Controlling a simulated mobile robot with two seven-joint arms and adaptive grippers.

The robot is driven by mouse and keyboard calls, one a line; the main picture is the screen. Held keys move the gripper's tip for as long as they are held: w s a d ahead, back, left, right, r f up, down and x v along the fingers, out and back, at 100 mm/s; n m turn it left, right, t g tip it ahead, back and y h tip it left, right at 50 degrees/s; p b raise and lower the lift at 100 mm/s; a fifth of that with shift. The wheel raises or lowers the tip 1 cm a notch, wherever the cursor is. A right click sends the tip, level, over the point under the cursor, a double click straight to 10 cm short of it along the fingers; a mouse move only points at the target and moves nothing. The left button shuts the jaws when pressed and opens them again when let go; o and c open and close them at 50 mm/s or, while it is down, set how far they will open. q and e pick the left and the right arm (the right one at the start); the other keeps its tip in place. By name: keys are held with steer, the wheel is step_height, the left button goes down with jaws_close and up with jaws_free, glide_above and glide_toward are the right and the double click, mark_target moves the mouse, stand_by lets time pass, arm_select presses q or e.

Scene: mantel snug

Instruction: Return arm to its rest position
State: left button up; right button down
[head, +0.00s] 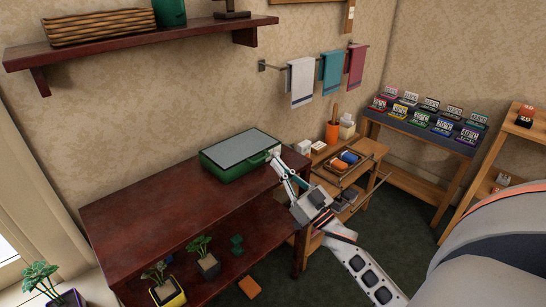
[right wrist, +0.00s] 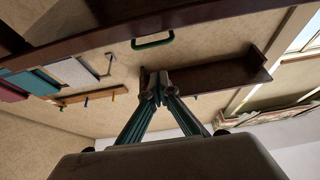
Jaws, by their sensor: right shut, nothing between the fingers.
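My right gripper (head: 276,160) reaches up from the lower right in the head view. Its fingers are together and empty, close to the right end of a green case (head: 230,172). I cannot tell from the head view whether they touch the case. In the right wrist view the closed fingertips (right wrist: 154,84) point toward the wall, and a green handle (right wrist: 153,40) shows beyond them, apart from them in the picture. My left gripper is not in view.
The green case lies on a dark red cabinet (head: 140,200) with potted plants on its lower shelf. A wooden trolley (head: 362,160) stands right behind my right arm. A wall shelf (head: 130,47) and hanging towels (head: 301,80) are above. Dark floor (head: 410,215) shows at right.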

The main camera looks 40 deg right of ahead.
arm_select(q)
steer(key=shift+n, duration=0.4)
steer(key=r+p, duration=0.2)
steer(key=p, duration=0.3)
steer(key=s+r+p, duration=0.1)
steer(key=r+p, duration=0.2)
steer(key=p, duration=0.3)
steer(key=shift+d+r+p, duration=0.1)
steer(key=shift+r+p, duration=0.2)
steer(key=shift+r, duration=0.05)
arm_select(e)
steer(key=s+a+f+n+g, duration=0.1)
steer(key=s+a+f+g, duration=0.5)
steer(key=s+a+f, duration=0.4)
steer(key=s+a+f+n+g+y, duration=0.1)
steer(key=s+a+f+g, duration=0.6)
steer(key=s, duration=1.2)
steer(key=a+f+n, duration=0.1)
steer(key=a+f, duration=0.2)
steer(key=a, duration=0.3)
steer(key=shift+a+n, duration=0.25)
steer(key=shift+n, duration=0.05)
